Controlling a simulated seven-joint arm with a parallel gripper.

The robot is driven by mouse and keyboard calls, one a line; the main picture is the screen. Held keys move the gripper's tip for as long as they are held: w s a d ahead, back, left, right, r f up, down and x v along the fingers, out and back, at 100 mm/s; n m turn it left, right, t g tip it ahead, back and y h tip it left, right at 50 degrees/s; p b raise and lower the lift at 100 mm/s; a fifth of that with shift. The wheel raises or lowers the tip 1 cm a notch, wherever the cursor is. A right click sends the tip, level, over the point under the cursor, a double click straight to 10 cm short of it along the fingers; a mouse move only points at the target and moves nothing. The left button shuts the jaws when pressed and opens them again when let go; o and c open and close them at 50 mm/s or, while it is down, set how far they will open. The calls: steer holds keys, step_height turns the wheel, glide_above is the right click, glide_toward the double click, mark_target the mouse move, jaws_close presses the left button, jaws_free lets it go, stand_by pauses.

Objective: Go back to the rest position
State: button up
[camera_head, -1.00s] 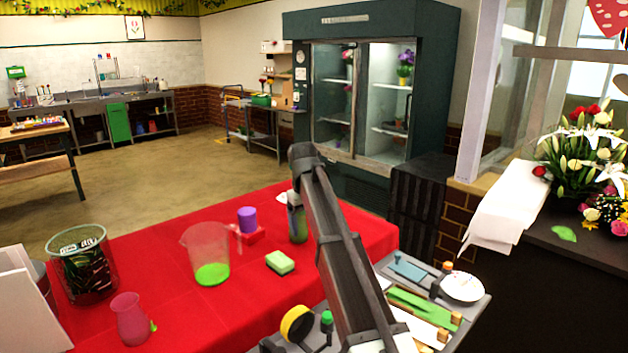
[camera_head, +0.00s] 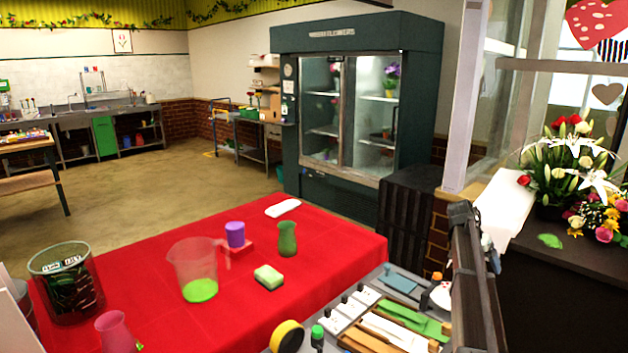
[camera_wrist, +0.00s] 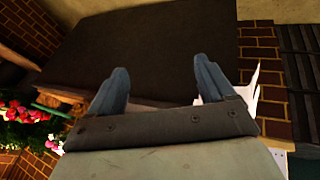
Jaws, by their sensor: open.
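My gripper (camera_wrist: 160,85) shows in the wrist view with its two blue-grey fingers spread apart and nothing between them. It faces a dark counter top (camera_wrist: 150,45). In the head view my arm stands at the right, over the right side of the tool tray; the gripper end is mostly hidden there, with a bluish part (camera_head: 491,252) showing beside the arm.
The red table (camera_head: 330,270) holds a measuring jug (camera_head: 195,265), a green vase (camera_head: 287,239), a purple cylinder (camera_head: 235,233), a sponge (camera_head: 268,277), a pink vase (camera_head: 112,333) and a bin (camera_head: 66,283). A bouquet (camera_head: 575,170) stands on the right counter (camera_head: 570,285).

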steer(key=s+d+f+m+g+h, duration=0.1)
steer(key=s+d+f+m, duration=0.2)
steer(key=s+d+f, duration=0.9)
steer(key=s+a+f+g, duration=0.1)
steer(key=s+f, duration=0.2)
steer(key=f, duration=0.4)
steer(key=s+a+f, duration=0.1)
steer(key=s+f, duration=0.2)
steer(key=f, duration=0.4)
steer(key=s+a+f+n+y, duration=0.1)
steer(key=s+a+f+n, duration=0.1)
steer(key=s+a+f, duration=0.45)
steer(key=s+a+f+n+g+y, duration=0.1)
steer(key=s+a+f+n+y, duration=0.15)
steer(key=a+f, duration=0.65)
steer(key=s+a+f+n+y, duration=0.15)
steer(key=s+a+f, duration=0.35)
steer(key=a, duration=0.5)
steer(key=s+a+f+n+g+y, duration=0.1)
steer(key=s+a+f+n, duration=0.2)
steer(key=s+a, duration=0.6)
steer(key=s+a+f+n+g+y, duration=0.1)
steer(key=s+a+f+n+g, duration=0.1)
steer(key=s+a, duration=0.7)
steer(key=s+f+n, duration=0.1)
steer(key=s, duration=0.4)
steer(key=shift+s+a, duration=0.25)
steer(key=shift+a, duration=0.05)
